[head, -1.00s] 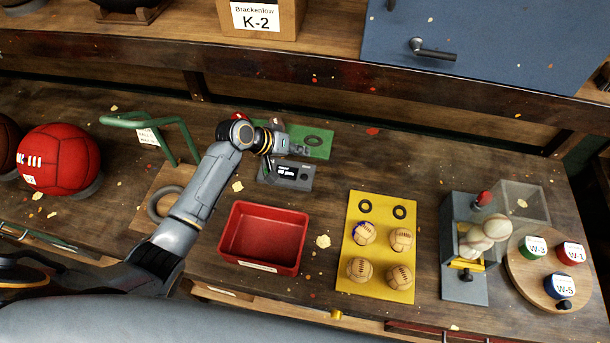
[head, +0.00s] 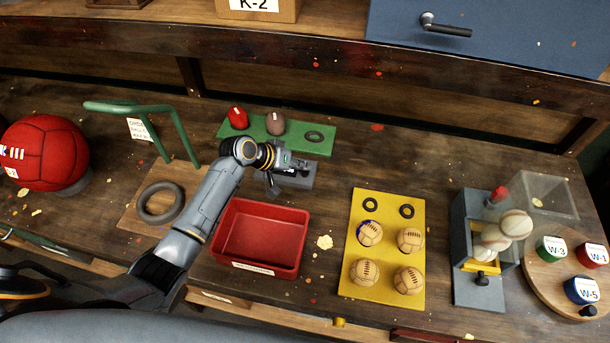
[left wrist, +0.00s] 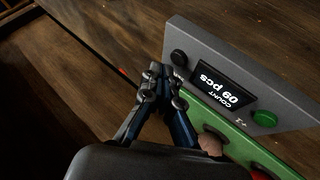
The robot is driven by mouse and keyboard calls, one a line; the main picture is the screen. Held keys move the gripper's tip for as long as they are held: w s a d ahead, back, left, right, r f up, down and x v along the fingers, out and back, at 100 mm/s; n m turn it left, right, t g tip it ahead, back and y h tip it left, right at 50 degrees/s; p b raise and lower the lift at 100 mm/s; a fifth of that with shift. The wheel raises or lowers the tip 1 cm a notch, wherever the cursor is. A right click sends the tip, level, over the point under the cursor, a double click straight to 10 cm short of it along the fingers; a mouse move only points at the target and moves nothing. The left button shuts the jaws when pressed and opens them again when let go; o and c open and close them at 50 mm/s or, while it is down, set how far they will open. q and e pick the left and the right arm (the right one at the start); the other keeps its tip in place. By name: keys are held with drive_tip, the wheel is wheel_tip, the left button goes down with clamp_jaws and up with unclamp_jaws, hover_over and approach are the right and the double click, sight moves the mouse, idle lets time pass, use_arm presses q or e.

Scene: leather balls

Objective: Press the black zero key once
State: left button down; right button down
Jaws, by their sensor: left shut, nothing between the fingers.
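The grey counter (head: 302,182) stands behind the red tray in the head view, mostly covered by my left gripper (head: 278,180). In the left wrist view the counter (left wrist: 290,100) shows a dark screen (left wrist: 222,84) reading "COUNT 09 pcs". The round black key (left wrist: 178,58) sits at one end of its panel and a green +1 key (left wrist: 265,119) at the other. My left gripper (left wrist: 164,76) is shut and empty, its fingertips close beside the black key. I cannot tell whether they touch it. The key is hidden in the head view. My right gripper is not in view.
A green board (head: 285,143) with red and brown balls lies just behind the counter. A red tray (head: 236,264) stands in front. A yellow board (head: 385,293) with several balls is to the right, and a green bent frame (head: 140,108) to the left.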

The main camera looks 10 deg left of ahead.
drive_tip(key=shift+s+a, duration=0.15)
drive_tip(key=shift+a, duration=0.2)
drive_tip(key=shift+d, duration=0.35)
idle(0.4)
use_arm(q)
drive_tip(key=shift+f, duration=0.1)
drive_tip(key=shift+f, duration=0.3)
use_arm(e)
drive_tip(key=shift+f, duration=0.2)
use_arm(q)
drive_tip(key=shift+f+b, duration=0.45)
drive_tip(key=shift+b, duration=0.05)
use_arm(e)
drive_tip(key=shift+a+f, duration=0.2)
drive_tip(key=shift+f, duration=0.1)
use_arm(q)
drive_tip(key=shift+r, duration=0.1)
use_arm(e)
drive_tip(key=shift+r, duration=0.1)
use_arm(q)
drive_tip(key=shift+r+p, duration=0.65)
drive_tip(key=shift+p, duration=0.15)
drive_tip(key=shift+r, duration=0.1)
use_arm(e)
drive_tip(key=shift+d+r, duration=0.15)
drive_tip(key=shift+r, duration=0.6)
